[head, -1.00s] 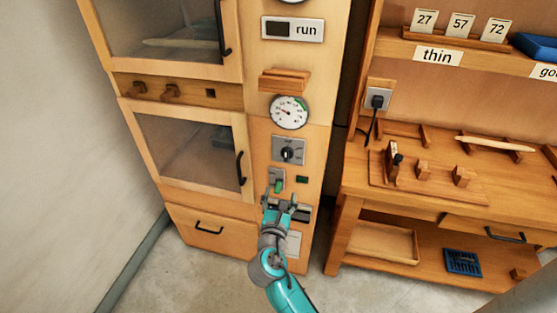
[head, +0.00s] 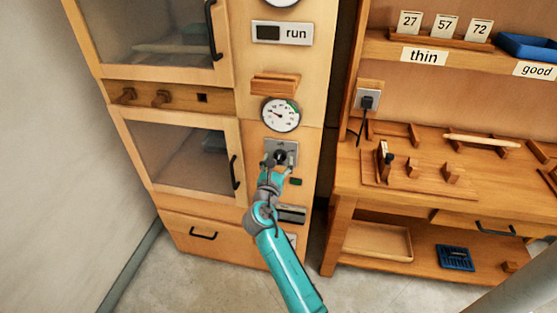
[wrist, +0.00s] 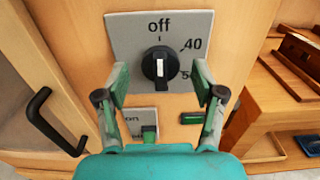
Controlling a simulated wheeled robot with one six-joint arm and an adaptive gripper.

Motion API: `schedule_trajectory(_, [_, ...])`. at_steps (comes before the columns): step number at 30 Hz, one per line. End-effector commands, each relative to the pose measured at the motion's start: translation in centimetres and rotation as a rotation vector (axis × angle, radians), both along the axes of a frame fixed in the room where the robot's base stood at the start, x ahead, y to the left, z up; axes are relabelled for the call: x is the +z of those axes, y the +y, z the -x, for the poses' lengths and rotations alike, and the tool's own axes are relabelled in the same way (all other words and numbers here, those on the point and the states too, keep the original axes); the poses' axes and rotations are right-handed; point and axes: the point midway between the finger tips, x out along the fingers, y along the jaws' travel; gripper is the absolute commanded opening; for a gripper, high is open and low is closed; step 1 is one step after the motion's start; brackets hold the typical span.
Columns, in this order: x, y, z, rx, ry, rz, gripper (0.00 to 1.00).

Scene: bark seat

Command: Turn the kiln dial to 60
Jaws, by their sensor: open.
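The kiln dial (wrist: 160,66) is a round black knob with a white pointer bar, on a grey plate (wrist: 120,28) marked "off", "40" and a partly hidden number at lower right. Its pointer stands upright toward "off". In the head view the dial (head: 280,156) is below the round gauge and partly covered by my gripper (head: 279,166). In the wrist view my gripper (wrist: 158,82) is open, with one green-padded finger on each side of the knob. The knob lies between the fingertips with gaps on both sides. I cannot tell how far ahead of the tips it is.
A switch (wrist: 149,132) marked "on" and a small green lamp (wrist: 195,118) are below the dial. A black door handle (wrist: 50,122) sticks out at left. A round gauge (head: 281,114) is above. A wooden workbench (head: 350,200) stands to the right.

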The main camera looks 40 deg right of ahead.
Motion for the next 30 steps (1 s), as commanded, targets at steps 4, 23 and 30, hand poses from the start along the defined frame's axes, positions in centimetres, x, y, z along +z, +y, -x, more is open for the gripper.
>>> schedule_trajectory(4, [0.06,-0.74,-0.59,0.000,-0.001,-0.001,0.68])
schedule_trajectory(23, [0.02,-0.85,-0.68,0.001,-0.001,-0.001,0.10])
schedule_trajectory(30, [0.02,-0.87,-0.66,0.001,-0.024,-0.019,0.10])
